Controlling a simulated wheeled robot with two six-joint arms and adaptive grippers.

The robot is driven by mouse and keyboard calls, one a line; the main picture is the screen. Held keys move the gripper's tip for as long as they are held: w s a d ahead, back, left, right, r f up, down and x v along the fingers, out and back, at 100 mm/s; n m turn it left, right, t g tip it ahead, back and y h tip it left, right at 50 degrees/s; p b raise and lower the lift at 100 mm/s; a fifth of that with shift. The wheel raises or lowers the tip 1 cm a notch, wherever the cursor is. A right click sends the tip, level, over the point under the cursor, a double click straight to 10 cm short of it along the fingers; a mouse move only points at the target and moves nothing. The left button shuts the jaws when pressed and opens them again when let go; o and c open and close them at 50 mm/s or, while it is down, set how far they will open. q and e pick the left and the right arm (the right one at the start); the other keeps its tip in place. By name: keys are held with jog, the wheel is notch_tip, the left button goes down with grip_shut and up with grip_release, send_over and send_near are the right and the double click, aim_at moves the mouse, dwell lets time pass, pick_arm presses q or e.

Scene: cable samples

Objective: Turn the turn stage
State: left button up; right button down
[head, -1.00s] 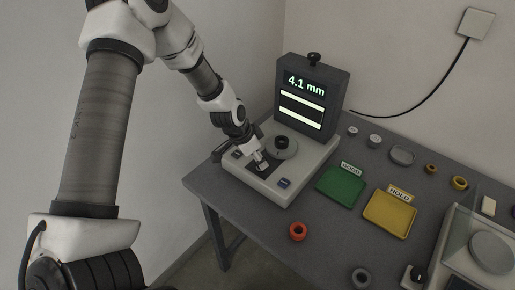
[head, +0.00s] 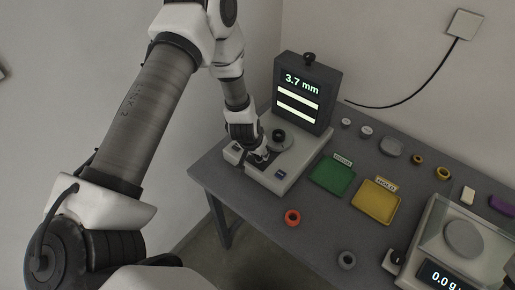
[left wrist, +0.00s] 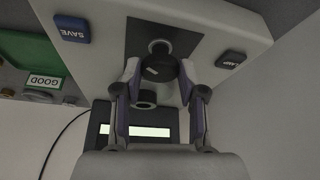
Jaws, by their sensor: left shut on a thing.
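The measuring device (head: 283,183) stands at the table's left end, with a dark square plate on its top. In the left wrist view, a dark round knob with a pale mark, which I take for the turn stage (left wrist: 163,68), sits at this plate (left wrist: 185,42). My left gripper (head: 262,157) reaches down onto the device. In the left wrist view its fingers (left wrist: 160,72) stand on both sides of the knob, shut on it. In the head view the gripper hides the knob. A grey round disc with a black ring (head: 279,136) is just behind the gripper.
The screen (head: 303,92) behind reads 3.7 mm. SAVE (left wrist: 73,29) and CLAMP (left wrist: 231,59) buttons flank the plate. Green (head: 332,175) and yellow (head: 376,203) trays, rings and a scale (head: 440,240) lie to the right.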

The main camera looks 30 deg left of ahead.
pick_arm(q)
jog(key=shift+s+f+n, duration=0.2)
jog(key=shift+n, duration=0.1)
jog(key=o, duration=1.1)
jog(key=shift+w, duration=0.3)
jog(key=v, duration=1.2)
jog(key=shift+w, duration=0.15)
